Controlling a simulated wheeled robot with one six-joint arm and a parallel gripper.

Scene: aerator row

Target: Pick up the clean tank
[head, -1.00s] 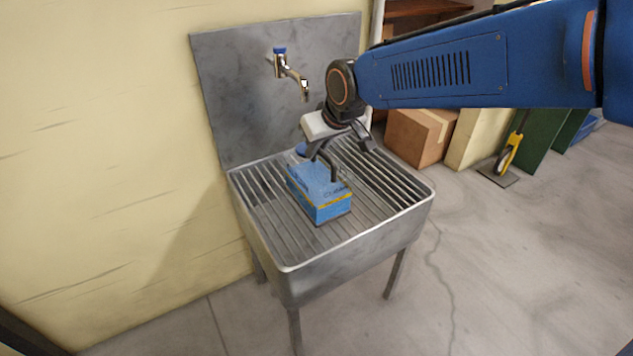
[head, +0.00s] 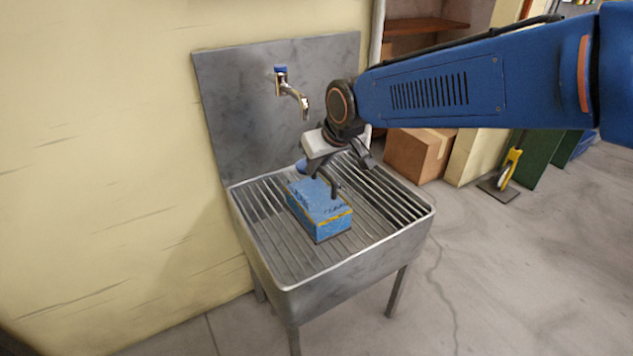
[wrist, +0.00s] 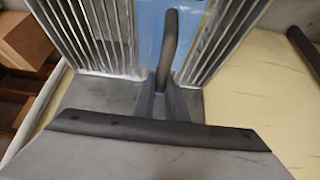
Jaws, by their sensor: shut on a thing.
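The tank (head: 318,212) is a blue box with a yellow stripe, a dark curved handle and a blue cap (head: 302,165) at its far end. It appears to rest upright on the ribbed floor of a metal sink; I cannot tell if there is a small gap below it. My gripper (head: 337,172) is over the tank and shut on its handle. In the wrist view the dark handle (wrist: 167,50) meets the grey fingers (wrist: 166,103), with the blue tank top (wrist: 150,22) beyond. The fingers' exact contact is partly hidden.
The metal sink (head: 345,270) has raised rims around the tank and a tall back plate (head: 240,110). A tap (head: 292,92) sticks out above the sink behind my gripper. A cardboard box (head: 417,154) stands on the floor behind. Floor at right is open.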

